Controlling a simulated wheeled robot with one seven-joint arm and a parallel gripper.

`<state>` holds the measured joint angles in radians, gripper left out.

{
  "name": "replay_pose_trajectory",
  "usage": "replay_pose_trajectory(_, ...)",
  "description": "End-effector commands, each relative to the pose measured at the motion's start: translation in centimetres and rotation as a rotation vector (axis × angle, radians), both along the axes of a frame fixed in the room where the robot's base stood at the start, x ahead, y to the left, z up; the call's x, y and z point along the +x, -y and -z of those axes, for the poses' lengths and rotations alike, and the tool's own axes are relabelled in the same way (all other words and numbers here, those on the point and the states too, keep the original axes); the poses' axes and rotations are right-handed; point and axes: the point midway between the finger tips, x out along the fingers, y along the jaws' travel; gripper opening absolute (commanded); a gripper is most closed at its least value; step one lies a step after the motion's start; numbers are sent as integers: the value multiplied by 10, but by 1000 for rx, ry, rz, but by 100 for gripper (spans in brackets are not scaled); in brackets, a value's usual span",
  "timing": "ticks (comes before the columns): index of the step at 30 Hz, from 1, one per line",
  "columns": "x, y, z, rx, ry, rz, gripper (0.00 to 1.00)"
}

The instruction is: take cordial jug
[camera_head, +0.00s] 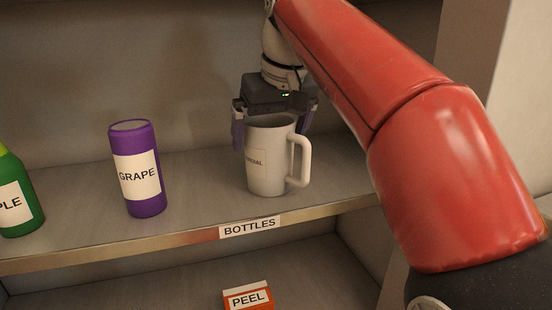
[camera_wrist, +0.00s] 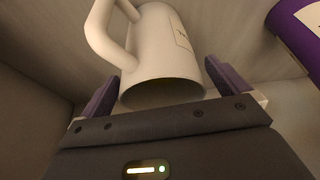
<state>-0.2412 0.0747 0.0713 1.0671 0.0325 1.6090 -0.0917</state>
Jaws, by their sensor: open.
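The cordial jug (camera_head: 266,178) is a white mug-like jug with a handle on its right and a label partly reading "CORDIAL". It stands upright on the upper shelf marked "BOTTLES". My gripper (camera_head: 273,128) is open just above and behind the jug, its purple-padded fingers on either side of the rim. In the wrist view the jug (camera_wrist: 163,60) sits between and ahead of the open fingers of my gripper (camera_wrist: 160,88), its rim close to the palm and its handle at upper left. I cannot tell whether a finger touches it.
A purple grape bottle (camera_head: 138,180) stands left of the jug, with a gap between; it also shows in the wrist view (camera_wrist: 297,28). A green bottle (camera_head: 17,200) is at the far left. An orange peel box (camera_head: 248,298) sits on the lower shelf. A shelf wall rises at right.

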Motion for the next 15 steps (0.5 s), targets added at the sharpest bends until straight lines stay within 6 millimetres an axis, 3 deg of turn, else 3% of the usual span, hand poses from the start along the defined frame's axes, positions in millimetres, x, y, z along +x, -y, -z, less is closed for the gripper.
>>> replay_pose_trajectory(2,1,0,9,0,0,0,100)
replay_pose_trajectory(9,1,-1,10,0,0,0,100)
replay_pose_trajectory(15,1,0,10,0,0,0,75)
